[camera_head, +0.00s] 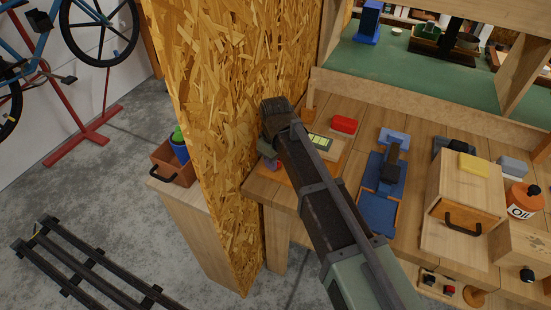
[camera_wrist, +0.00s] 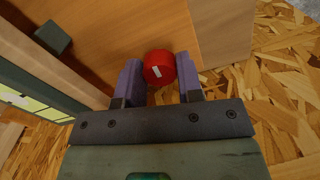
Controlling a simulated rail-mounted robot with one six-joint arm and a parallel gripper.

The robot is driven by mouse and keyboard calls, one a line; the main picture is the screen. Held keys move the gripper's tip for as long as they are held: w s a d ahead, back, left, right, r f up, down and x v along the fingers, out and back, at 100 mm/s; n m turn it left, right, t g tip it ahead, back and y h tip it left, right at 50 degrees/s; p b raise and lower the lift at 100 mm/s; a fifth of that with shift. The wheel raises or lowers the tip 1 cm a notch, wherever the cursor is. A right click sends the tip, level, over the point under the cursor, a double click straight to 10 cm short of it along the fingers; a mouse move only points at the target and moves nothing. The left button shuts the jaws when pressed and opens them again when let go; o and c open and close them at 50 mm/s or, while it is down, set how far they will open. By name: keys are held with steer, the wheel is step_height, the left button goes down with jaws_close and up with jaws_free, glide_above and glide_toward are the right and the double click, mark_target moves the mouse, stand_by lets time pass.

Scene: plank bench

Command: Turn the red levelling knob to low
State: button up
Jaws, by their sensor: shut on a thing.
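The red levelling knob (camera_wrist: 159,68) is a round red cap with a small white mark left of the middle of its face. In the wrist view it sits between the two purple fingers of my gripper (camera_wrist: 160,80), at their tips, with one finger on each side. My gripper is shut on it. In the head view my gripper (camera_head: 272,165) is low beside the chipboard wall, at the left end of the bench, and my arm hides most of it. I cannot make out the knob clearly there. Which setting the mark points to cannot be read.
The chipboard wall (camera_head: 225,90) stands close on the left of my gripper. A panel with a yellow-green display (camera_head: 320,142) and a red box (camera_head: 344,124) are close by. A blue device (camera_head: 380,190), a wooden box (camera_head: 465,192) and an oil bottle (camera_head: 522,200) crowd the right.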

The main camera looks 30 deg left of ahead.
steer(key=shift+n, duration=0.6)
steer(key=o, duration=0.9)
step_height(320, 180, up, 11)
steer(key=p, duration=1)
steer(key=shift+f+p, duration=0.15)
steer(key=shift+p, duration=0.25)
